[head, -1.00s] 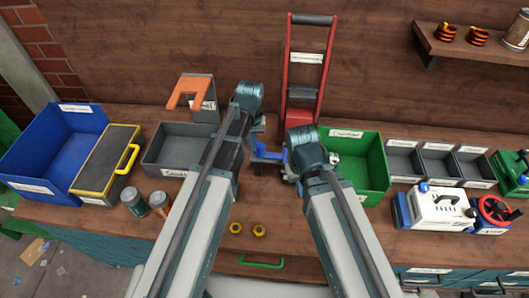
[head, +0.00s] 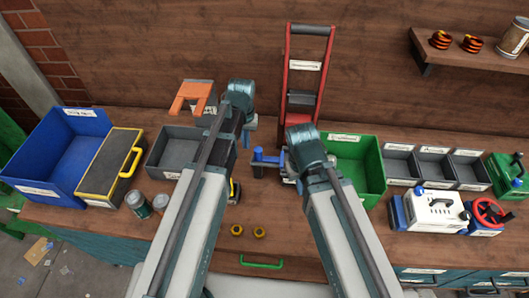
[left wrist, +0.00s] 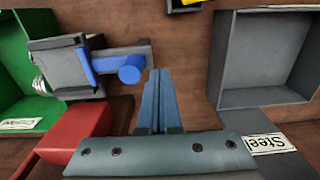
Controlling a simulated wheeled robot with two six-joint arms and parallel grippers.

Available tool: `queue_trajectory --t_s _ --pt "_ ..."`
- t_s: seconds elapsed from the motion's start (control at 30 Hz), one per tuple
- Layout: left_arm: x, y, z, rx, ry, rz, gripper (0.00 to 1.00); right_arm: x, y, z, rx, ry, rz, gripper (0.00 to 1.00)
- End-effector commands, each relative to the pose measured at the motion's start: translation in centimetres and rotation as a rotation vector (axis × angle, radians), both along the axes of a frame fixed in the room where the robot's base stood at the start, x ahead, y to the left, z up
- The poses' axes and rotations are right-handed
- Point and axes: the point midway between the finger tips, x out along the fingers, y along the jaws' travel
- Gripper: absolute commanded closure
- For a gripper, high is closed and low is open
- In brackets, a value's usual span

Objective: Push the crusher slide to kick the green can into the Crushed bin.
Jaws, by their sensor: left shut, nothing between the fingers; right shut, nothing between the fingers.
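The crusher (left wrist: 68,65) is a grey block with a blue slide. The slide's arm and round blue knob (left wrist: 130,69) stick out on its right in the left wrist view; the blue slide also shows in the head view (head: 268,158). A metallic can end (left wrist: 40,86) shows at the crusher's left, beside the green bin (left wrist: 22,100); its green colour cannot be made out. The green bin stands right of the crusher in the head view (head: 358,170). My left gripper (left wrist: 155,88) is shut and empty, just beside the knob, apart from it. My right gripper's fingers are hidden behind its wrist in the head view.
A grey bin labelled Steel (left wrist: 265,60) is right of my left fingers. A red lever-like frame (head: 305,70) stands behind the crusher. A blue bin (head: 60,150) and yellow-edged box (head: 108,165) are at left.

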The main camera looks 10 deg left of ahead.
Motion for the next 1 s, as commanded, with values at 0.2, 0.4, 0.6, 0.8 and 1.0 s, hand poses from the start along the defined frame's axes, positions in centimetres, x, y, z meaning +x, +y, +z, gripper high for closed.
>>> queue_trajectory --t_s 0.2,0.4,0.6,0.8,1.0 --pt "0.0 0.0 2.6 0.0 0.0 0.0 1.0 0.0 0.0 2.6 0.0 0.0 0.001 1.0" --pt "0.0 0.0 4.5 0.0 0.0 0.0 1.0 0.0 0.0 4.5 0.0 0.0 0.002 1.0" --pt "0.0 0.0 4.8 0.0 0.0 0.0 1.0 0.0 0.0 4.8 0.0 0.0 0.002 1.0" --pt "-0.3 -0.2 4.6 0.001 0.001 -0.005 1.0 0.0 0.0 4.6 0.0 0.0 0.002 1.0" --pt "-7.6 -3.9 3.0 0.041 0.019 -0.145 1.0 0.0 0.0 3.0 0.0 0.0 0.001 1.0"
